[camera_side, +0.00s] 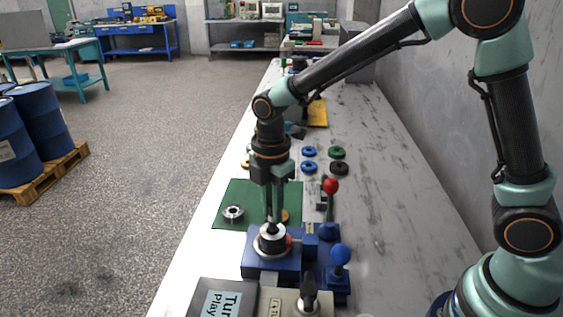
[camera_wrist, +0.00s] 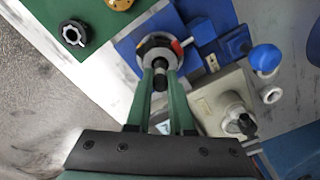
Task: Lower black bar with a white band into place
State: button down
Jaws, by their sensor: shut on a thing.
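My gripper (camera_side: 272,212) points straight down over the blue motor block (camera_side: 262,260) and is shut on the black bar with a white band (camera_wrist: 160,82). In the wrist view the bar stands between my green fingers (camera_wrist: 162,90), and its white band shows between dark parts. In the side view the bar is mostly hidden by my fingers. A round silver-and-black housing (camera_side: 272,240) on the blue block is directly below the bar; it also shows in the wrist view (camera_wrist: 160,46). I cannot tell how far the bar's lower end is inside it.
Levers with a red knob (camera_side: 331,186) and a blue knob (camera_side: 340,254) stand close at the right. A dark box (camera_side: 222,298) stands in front. Several blue and dark rings lie behind.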

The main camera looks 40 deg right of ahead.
jog(key=shift+f, duration=0.9)
dwell(1.1)
jog(key=shift+c, duration=1.6)
grip_release()
jog(key=shift+r, duration=3.15)
jog(key=s+d+r+m+t, duration=0.2)
jog(key=s+d+r+m, duration=0.2)
jog(key=d+m, duration=0.3)
jog(key=s+d+r+m+t, duration=0.3)
jog(key=s+d+m, duration=0.3)
jog(key=m, duration=0.6)
jog(key=shift+s+d+r+t, duration=0.3)
jog(key=shift+s+d+r, duration=0.1)
jog(key=shift+r, duration=0.35)
